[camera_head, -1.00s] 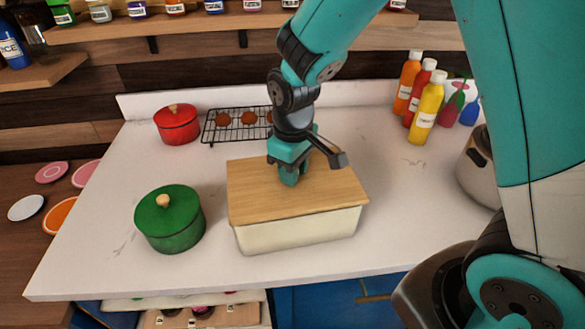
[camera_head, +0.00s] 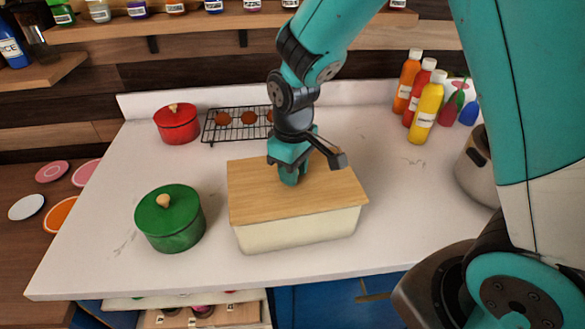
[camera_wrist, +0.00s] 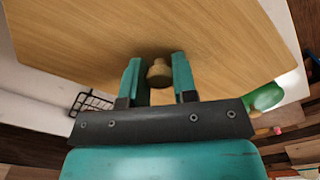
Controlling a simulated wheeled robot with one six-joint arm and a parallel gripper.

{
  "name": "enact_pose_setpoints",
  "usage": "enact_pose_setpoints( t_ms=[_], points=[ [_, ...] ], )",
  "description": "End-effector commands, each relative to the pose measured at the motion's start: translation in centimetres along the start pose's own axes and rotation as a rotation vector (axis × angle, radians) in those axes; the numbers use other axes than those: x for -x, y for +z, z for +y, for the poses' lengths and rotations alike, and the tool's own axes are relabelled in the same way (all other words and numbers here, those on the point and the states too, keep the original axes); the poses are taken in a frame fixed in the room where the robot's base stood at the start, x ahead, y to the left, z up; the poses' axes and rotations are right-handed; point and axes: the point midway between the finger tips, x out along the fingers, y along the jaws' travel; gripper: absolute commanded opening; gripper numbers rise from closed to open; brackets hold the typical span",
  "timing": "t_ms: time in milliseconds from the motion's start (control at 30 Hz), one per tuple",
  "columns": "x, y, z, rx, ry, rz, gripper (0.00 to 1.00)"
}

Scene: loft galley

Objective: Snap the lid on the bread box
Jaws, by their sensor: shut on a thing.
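The cream bread box (camera_head: 300,231) stands on the white counter. Its flat wooden lid (camera_head: 255,198) lies over the top of the box, covering it; I cannot tell whether it is snapped down. The lid fills much of the wrist view (camera_wrist: 225,45). My gripper (camera_head: 290,178) points down at the middle of the lid. In the wrist view, its two teal fingers (camera_wrist: 158,76) stand on either side of the small round wooden knob (camera_wrist: 159,70), and it is shut on that knob. The knob is hidden behind the fingers in the head view.
A green pot (camera_head: 170,222) stands close left of the box. A red pot (camera_head: 178,125) and a wire rack (camera_head: 237,134) are behind it. Sauce bottles (camera_head: 427,108) and a pale pot (camera_head: 478,172) stand at right. Counter (camera_head: 400,190) right of the box is clear.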

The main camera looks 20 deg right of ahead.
Motion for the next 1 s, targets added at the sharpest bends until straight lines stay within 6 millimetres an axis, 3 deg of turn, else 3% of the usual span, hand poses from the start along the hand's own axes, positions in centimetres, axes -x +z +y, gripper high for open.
enact_pose_setpoints(
  t_ms=[833,867,967,1000],
  points=[
    [-0.14,0.00,0.00,0.000,0.000,0.001,0.00],
    [-0.14,0.00,0.00,0.000,0.000,0.001,0.31],
    [-0.14,0.00,0.00,0.000,0.000,0.001,0.54],
    [-0.15,0.00,0.00,0.000,0.000,0.001,0.56]
  ],
)
